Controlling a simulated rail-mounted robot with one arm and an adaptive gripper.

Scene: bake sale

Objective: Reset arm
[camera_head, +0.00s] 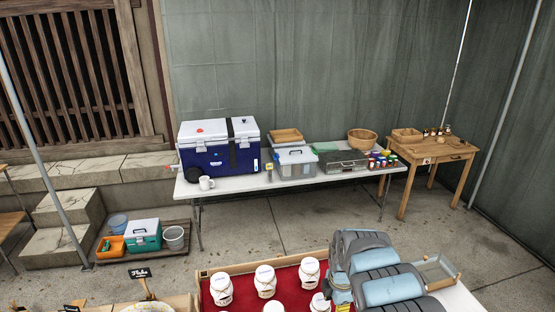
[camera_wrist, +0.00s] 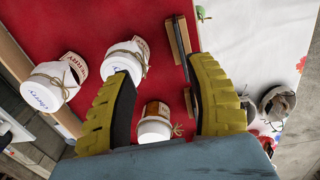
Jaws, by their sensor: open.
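My gripper (camera_wrist: 160,72) is open, its two ridged yellow fingers spread wide with nothing clamped between them. In the wrist view it hangs over a red cloth (camera_wrist: 85,18). A white jar (camera_wrist: 155,129) with a brown label and twine shows in the gap between the fingers, partly hidden by the gripper's body; its distance from them is hard to tell. In the head view my grey and blue arm reaches over the right end of the jar tray, and the fingers are mostly hidden.
The red-lined wooden tray (camera_head: 228,268) holds several white jars (camera_head: 265,281). Behind, a white table (camera_head: 232,196) carries a blue cooler (camera_head: 220,160), a mug (camera_head: 207,183), bins and a wooden bowl (camera_head: 362,139). A wooden desk (camera_head: 432,154) stands right. Open floor lies between the tables.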

